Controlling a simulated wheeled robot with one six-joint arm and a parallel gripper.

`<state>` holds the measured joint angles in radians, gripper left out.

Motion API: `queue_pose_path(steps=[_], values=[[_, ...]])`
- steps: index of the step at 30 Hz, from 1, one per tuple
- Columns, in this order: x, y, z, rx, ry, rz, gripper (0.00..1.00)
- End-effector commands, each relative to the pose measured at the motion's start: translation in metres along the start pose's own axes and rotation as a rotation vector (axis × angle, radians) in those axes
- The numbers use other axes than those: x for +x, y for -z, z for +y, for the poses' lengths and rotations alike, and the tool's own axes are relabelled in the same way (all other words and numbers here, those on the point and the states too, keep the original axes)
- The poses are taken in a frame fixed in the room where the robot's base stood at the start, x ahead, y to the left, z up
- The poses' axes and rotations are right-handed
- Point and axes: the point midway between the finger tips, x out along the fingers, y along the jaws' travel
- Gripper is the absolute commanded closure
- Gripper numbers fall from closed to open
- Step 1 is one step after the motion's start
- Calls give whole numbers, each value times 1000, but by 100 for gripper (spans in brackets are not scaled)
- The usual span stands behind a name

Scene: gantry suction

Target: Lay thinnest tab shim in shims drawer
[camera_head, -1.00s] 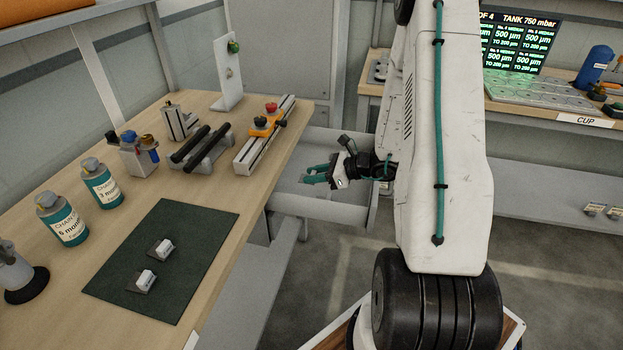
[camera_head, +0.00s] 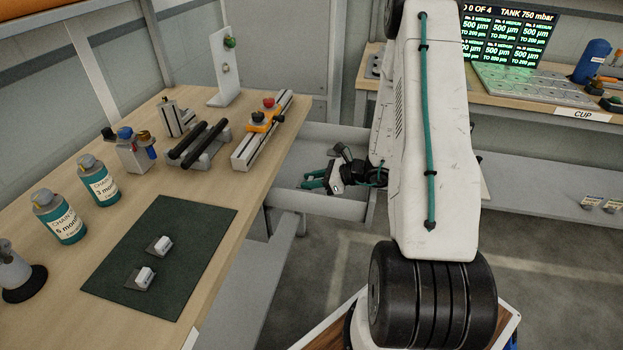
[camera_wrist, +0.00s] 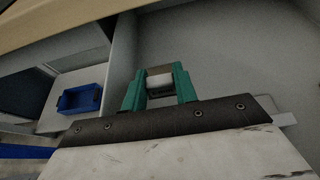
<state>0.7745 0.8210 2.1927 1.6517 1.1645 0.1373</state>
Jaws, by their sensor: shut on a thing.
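My gripper (camera_head: 312,181), with teal fingers, is inside the open grey drawer (camera_head: 318,206) at the right end of the bench. In the wrist view my gripper (camera_wrist: 160,88) is shut on a small pale tab shim (camera_wrist: 160,80), with a darker part beyond it. The drawer's inner floor (camera_wrist: 235,50) lies around and beyond the fingers; whether the shim touches it I cannot tell. Two other tab shims, an upper one (camera_head: 160,246) and a lower one (camera_head: 141,279), lie on the dark green mat (camera_head: 190,222). Their thicknesses cannot be compared from here.
The bench (camera_head: 60,275) edge runs along the drawer's left side. A slide gauge with orange clamp (camera_head: 262,122) stands near that edge. Black rods on a rest (camera_head: 200,143) and two bottles (camera_head: 98,180) stand further left. A blue bin (camera_wrist: 80,98) shows in the wrist view.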

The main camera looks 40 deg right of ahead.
Motion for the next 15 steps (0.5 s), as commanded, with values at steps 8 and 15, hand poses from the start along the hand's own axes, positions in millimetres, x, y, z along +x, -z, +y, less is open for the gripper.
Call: queue_pose_path(steps=[8, 15], values=[[0, 1, 1, 2, -1, 1, 50], [-2, -3, 0, 0, 0, 1, 50]])
